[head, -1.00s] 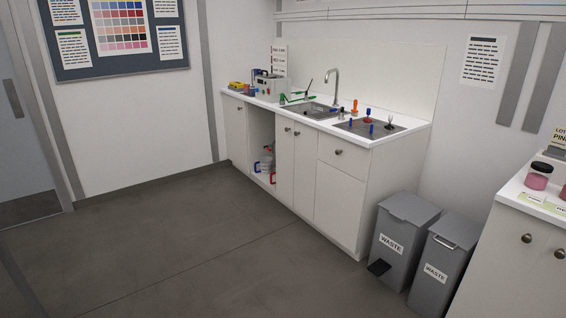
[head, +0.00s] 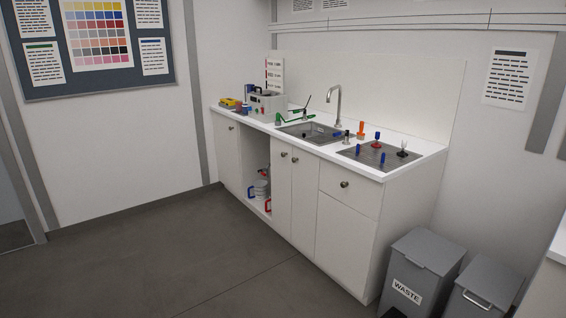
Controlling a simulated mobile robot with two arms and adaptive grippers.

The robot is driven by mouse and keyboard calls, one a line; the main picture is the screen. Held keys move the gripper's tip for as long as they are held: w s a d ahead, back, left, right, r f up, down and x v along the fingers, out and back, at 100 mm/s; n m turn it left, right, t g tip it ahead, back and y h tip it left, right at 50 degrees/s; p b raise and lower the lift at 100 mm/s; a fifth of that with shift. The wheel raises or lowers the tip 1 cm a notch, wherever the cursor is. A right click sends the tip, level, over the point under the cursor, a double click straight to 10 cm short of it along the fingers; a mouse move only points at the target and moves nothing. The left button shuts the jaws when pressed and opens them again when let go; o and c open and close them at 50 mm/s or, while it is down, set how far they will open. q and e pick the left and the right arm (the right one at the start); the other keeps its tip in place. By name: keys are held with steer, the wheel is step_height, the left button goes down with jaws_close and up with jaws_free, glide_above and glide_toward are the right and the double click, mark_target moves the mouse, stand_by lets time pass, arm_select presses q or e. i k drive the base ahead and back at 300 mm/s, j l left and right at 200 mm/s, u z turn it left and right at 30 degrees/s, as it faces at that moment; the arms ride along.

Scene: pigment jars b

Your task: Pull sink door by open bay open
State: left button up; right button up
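The sink cabinet stands against the back wall with a white counter and a metal sink (head: 312,133). The open bay (head: 257,160) is a doorless gap in its front, with a white container and red and blue handles inside. Right of the bay is the sink door by the open bay (head: 281,195), a tall white panel. It is shut, with a dark round knob (head: 284,155) near its top right. A second white door (head: 303,205) with its own knob (head: 295,159) stands beside it, also shut. Neither gripper shows in the head view.
Grey floor (head: 190,265) is clear in front of the cabinet. Two grey waste bins (head: 425,262) stand at its right end. A drawer (head: 350,188) is right of the doors. Tools, a tap (head: 338,105) and a grey device (head: 266,105) are on the counter.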

mark_target(281, 151)
steer(key=i, duration=2.6)
